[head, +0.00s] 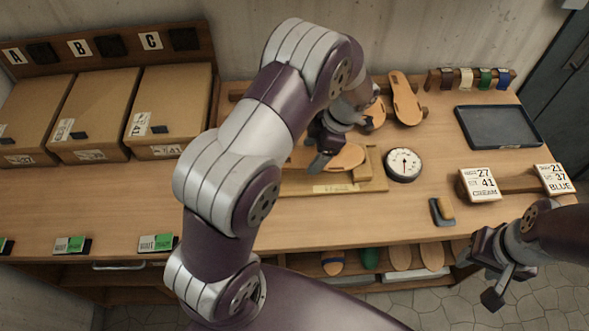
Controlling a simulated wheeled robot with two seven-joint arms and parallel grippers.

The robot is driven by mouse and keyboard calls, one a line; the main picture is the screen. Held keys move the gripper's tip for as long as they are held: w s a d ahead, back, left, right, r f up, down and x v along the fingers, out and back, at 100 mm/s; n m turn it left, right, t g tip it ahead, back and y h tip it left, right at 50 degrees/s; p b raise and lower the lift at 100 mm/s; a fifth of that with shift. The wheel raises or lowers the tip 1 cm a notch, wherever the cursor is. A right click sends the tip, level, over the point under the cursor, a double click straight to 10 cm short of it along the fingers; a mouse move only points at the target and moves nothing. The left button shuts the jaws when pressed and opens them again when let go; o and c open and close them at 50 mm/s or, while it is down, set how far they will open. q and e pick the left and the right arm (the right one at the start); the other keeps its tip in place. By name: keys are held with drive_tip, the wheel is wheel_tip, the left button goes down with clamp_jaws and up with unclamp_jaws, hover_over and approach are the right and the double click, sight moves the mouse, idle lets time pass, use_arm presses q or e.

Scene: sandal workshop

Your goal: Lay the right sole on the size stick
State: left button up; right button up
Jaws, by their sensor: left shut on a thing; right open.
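The size stick (377,184) is a flat wooden board with a label on its front edge and a wooden block at its right. A tan sole (347,157) is at the stick, over its board; whether it touches the board I cannot tell. My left gripper (322,158) is shut on this sole at its left part, and my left arm hides some of the stick's left side. Two more tan soles, one upright (406,98) and one partly hidden (376,113), rest at the rack behind. My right gripper (489,281) is open and empty, off the table's front right.
A round dial (404,164) stands just right of the stick. Further right are a brush-like tool (442,211), number cards (480,184) and a dark tray (499,126). Lettered cardboard boxes (170,105) fill the left. Several soles lie on the shelf below.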

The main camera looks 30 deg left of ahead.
use_arm(q)
drive_tip(key=a, duration=0.1)
drive_tip(key=p, duration=0.1)
drive_tip(key=a+p, duration=0.1)
drive_tip(key=shift+s+a+f, duration=0.25)
drive_tip(key=shift+a+f, duration=0.1)
drive_tip(key=shift+f, duration=0.05)
drive_tip(key=a+f, duration=0.1)
drive_tip(key=a, duration=0.1)
drive_tip(key=shift+s+a+f+p, duration=0.15)
drive_tip(key=shift+a+f+p, duration=0.15)
drive_tip(key=shift+f+p, duration=0.1)
wheel_tip(320, 180, down, 4)
drive_tip(key=shift+a+r+p, duration=0.1)
drive_tip(key=shift+p, duration=0.8)
drive_tip(key=shift+f, duration=0.35)
use_arm(e)
wheel_tip(320, 180, up, 3)
drive_tip(key=shift+s+r, duration=0.15)
use_arm(q)
drive_tip(key=shift+f, duration=0.1)
drive_tip(key=o, duration=0.9)
drive_tip(key=shift+c, duration=0.2)
